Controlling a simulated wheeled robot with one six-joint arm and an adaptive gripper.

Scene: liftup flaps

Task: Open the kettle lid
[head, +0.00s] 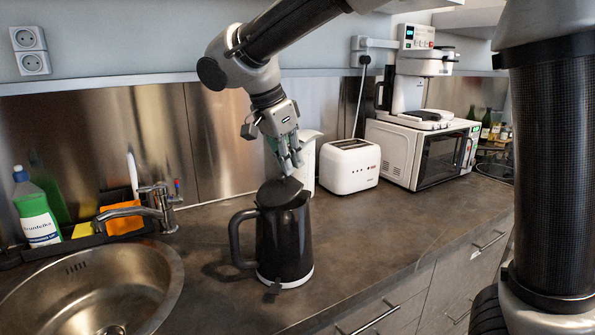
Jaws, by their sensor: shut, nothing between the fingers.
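A black kettle (284,240) with a pale base ring stands upright on the dark countertop, right of the sink. Its handle (238,238) faces left. The dark lid (281,191) lies on top and looks closed, with its right rear edge close under my fingers. My gripper (291,168) points down just above the rear right of the lid. Its fingers are shut with nothing between them. I cannot tell whether the fingertips touch the lid.
A round steel sink (160,262) with a tap (160,205) lies to the left, with a green-and-white soap bottle (36,208). A white toaster (349,167) and microwave (422,150) stand behind right. A white object (307,160) is behind my gripper. The countertop (400,225) right of the kettle is clear.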

